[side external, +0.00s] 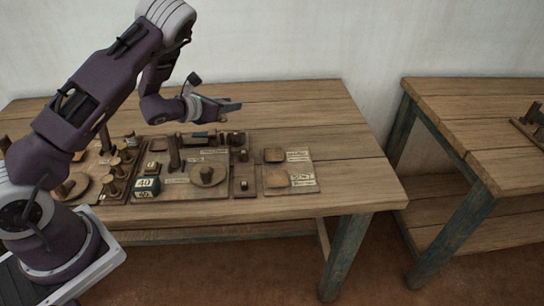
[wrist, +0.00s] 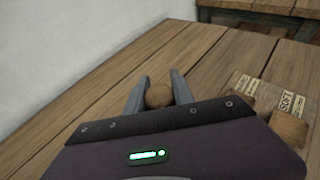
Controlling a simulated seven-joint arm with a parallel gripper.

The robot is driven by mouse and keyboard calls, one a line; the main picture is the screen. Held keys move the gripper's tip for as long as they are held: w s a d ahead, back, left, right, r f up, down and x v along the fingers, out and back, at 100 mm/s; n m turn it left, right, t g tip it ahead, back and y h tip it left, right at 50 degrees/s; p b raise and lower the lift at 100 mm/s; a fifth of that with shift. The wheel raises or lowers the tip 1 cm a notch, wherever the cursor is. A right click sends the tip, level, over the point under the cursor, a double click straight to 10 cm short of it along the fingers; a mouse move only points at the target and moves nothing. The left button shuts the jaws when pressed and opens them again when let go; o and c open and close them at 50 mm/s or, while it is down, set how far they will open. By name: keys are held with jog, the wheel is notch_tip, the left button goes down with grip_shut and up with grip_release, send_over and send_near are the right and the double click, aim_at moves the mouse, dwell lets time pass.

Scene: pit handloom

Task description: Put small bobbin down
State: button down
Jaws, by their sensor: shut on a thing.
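My gripper (wrist: 160,92) is shut on a small bobbin (wrist: 159,96); in the wrist view its brown rounded end shows between the two grey fingers. In the side external view my gripper (side external: 232,105) is above the back part of the wooden table (side external: 300,108), behind the boards of parts. The held bobbin is too small to make out clearly there. Its lower end is hidden, so I cannot tell whether it touches the table.
Boards on the table hold several spools (side external: 115,165), a round wooden disc (side external: 207,174) and a numbered block (side external: 146,186). A board with labels and two brown pads (side external: 276,179) lies at the right. The table's back right is bare. A second table (side external: 480,105) stands apart at right.

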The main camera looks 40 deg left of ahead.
aim_at(282, 151)
jog(key=w+d+m+h, duration=0.3)
jog(key=w+d+h, duration=0.15)
jog(key=d, duration=1.05)
jog(key=shift+m, duration=0.3)
jog(key=f, duration=0.6)
jog(key=w+f, duration=0.1)
jog(key=f, duration=0.2)
jog(key=shift+d, duration=0.3)
jog(key=shift+f, duration=0.3)
jog(key=shift+f, duration=0.15)
jog(key=c, duration=1.1)
grip_release()
